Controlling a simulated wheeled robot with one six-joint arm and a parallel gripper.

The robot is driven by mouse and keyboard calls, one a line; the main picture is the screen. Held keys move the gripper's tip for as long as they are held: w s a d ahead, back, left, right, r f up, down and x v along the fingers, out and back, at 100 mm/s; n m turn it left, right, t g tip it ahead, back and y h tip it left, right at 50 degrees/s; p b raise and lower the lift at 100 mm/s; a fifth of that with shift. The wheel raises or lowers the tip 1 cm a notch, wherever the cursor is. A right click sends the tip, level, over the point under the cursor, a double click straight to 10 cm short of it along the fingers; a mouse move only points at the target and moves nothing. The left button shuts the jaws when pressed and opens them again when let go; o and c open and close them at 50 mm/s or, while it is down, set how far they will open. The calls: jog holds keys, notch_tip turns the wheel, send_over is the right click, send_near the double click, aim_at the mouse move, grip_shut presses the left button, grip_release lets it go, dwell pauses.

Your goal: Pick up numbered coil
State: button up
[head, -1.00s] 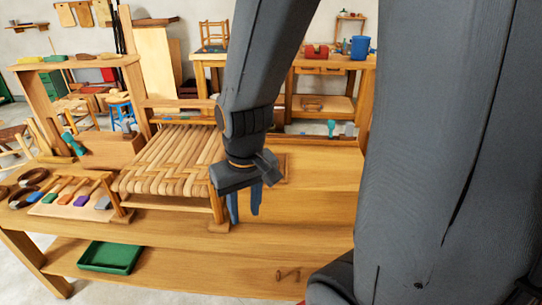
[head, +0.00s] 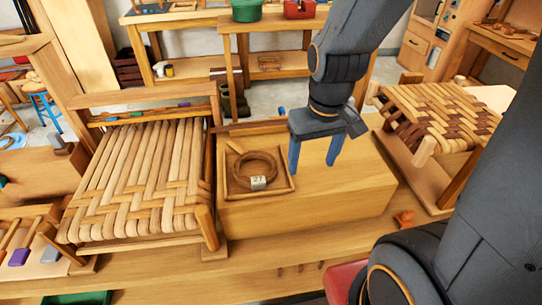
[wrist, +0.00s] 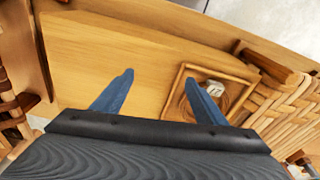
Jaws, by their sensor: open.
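The numbered coil (head: 254,171) is a brown ring of bark strip with a white tag (head: 258,183) that seems to read 27. It lies in a shallow square wooden tray (head: 231,193) on a raised wooden block. My gripper (head: 312,170) is open and empty, above the block and to the right of the tray. In the wrist view my gripper (wrist: 166,83) has its blue fingers spread, with the right finger covering part of the coil (wrist: 234,91). The white tag (wrist: 214,88) shows beside that finger.
A woven seat frame (head: 140,180) stands left of the tray. Another woven seat (head: 440,115) in brown and tan stands to the right. The block top (head: 340,185) right of the tray is bare. A small orange-brown item (head: 404,218) lies on the bench at right.

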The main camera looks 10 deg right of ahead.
jog(key=o, duration=0.8)
jog(key=w+a+n, duration=0.1)
jog(key=n, duration=0.1)
jog(key=w+a+n, duration=0.1)
jog(key=n, duration=0.2)
jog(key=w+a+n+y, duration=0.1)
jog(key=n, duration=0.1)
jog(key=shift+w+r+n+g, duration=0.3)
jog(key=shift+w+n+g, duration=0.05)
jog(key=shift+n+g, duration=0.05)
jog(key=shift+c, duration=0.2)
jog(key=w+a+n, duration=0.1)
jog(key=a+n, duration=0.1)
jog(key=n, duration=0.2)
jog(key=w+a+n+g+y, duration=0.1)
jog(key=w+a+n, duration=0.1)
jog(key=a+n, duration=0.1)
jog(key=w+a+n+y, duration=0.1)
jog(key=a+n, duration=0.1)
jog(key=n, duration=0.4)
jog(key=shift+w+a+f+g, duration=0.2)
jog(key=shift+a+f+g, duration=0.05)
jog(key=shift+a+g, duration=0.1)
jog(key=shift+d+p+x, duration=0.15)
jog(key=shift+p+x, duration=0.35)
jog(key=shift+x, duration=0.85)
jog(key=shift+d+p+x, duration=0.1)
jog(key=shift+p+x, duration=0.35)
jog(key=shift+x, duration=0.95)
